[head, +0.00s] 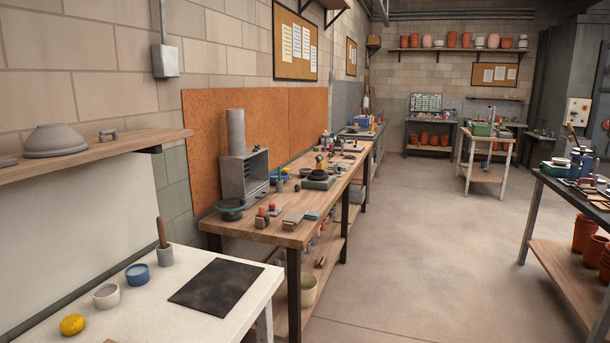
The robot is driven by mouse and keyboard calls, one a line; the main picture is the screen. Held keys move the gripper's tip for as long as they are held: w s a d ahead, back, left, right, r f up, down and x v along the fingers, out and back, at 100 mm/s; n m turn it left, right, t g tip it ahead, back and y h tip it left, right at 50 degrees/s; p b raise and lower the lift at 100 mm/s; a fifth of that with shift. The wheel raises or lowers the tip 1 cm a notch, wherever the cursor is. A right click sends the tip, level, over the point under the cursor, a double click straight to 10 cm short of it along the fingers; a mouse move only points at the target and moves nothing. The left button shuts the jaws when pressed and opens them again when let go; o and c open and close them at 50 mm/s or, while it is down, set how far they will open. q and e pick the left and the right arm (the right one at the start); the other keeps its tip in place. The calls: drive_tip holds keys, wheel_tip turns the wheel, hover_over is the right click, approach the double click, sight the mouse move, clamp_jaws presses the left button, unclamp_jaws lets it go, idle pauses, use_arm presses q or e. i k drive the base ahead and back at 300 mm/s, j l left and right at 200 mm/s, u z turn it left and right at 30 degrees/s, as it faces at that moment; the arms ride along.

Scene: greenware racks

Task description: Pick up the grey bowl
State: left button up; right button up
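A grey bowl (55,141) sits upside down on the wooden wall shelf (95,154) at the left. It looks matte, with a wide rim resting on the board and a narrower foot on top. Nothing covers it. Neither of my grippers is in view, so I cannot see where they are relative to the bowl.
A small grey piece (108,134) lies right of the bowl on the shelf. Below, a white table (180,318) holds a pale cup (106,296), blue bowl (137,274), yellow sponge (73,324) and dark mat (216,283). A wooden workbench (265,235) stands beyond. The floor (430,240) is clear.

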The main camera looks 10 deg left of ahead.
sight(304, 172)
drive_tip(key=i+l+z, duration=0.15)
drive_tip(key=i+z, duration=0.3)
drive_tip(key=i, duration=2.6)
drive_tip(key=i+l+u, duration=0.15)
drive_tip(key=i, duration=0.35)
drive_tip(key=i+l+u, duration=0.1)
drive_tip(key=i, duration=0.45)
drive_tip(key=i+l+u, duration=0.15)
drive_tip(key=i, duration=0.35)
drive_tip(key=i+l+u, duration=0.1)
drive_tip(key=i+l, duration=0.2)
drive_tip(key=i, duration=0.2)
